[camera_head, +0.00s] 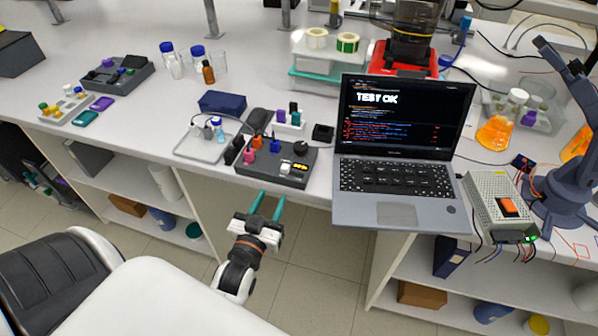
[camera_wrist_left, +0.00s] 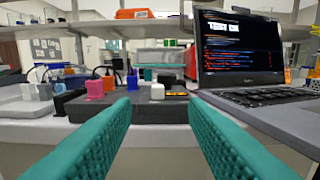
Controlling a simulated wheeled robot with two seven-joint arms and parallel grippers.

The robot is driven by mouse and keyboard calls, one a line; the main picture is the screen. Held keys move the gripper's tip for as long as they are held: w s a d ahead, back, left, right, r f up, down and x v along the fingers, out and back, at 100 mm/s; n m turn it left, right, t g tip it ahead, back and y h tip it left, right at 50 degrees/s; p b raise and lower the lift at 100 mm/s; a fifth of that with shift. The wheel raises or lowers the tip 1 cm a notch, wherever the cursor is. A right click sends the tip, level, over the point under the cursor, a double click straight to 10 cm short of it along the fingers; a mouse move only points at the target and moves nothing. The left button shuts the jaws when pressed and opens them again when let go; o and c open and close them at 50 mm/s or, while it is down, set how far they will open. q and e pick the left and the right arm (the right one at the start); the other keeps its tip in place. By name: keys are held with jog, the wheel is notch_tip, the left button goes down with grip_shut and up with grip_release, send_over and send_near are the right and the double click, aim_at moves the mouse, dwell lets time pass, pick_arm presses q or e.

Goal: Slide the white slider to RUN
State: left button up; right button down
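The dark control panel (camera_head: 262,173) of the rig lies at the front edge of the bench, left of the laptop. A small white block (camera_head: 285,168), which looks like the white slider, sits on it beside a lit yellow display (camera_head: 299,168). In the left wrist view the white block (camera_wrist_left: 157,91) stands ahead, between the fingers. Its position marks are too small to read. My left gripper (camera_head: 271,197) has its teal fingers apart and empty, just in front of the panel and not touching it. My right gripper is not in view.
A pink block (camera_head: 248,156) and a blue piece (camera_head: 274,146) sit on the panel. The open laptop (camera_head: 396,190) reads "TEST OK" and stands close on the right. A light tray (camera_head: 189,151) lies left of the panel. The floor before the bench is clear.

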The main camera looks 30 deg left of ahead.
aim_at(284, 170)
pick_arm(q)
jog(key=p+x, duration=0.2)
jog(key=x, duration=0.8)
jog(key=shift+w+a, duration=0.1)
jog(key=shift+w, duration=0.1)
jog(key=shift+x, duration=0.8)
jog(key=shift+a+f, duration=0.1)
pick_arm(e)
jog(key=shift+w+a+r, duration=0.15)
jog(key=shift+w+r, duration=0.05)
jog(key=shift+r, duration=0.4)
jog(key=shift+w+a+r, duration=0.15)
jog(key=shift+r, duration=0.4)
pick_arm(q)
jog(key=shift+c, duration=0.3)
grip_shut()
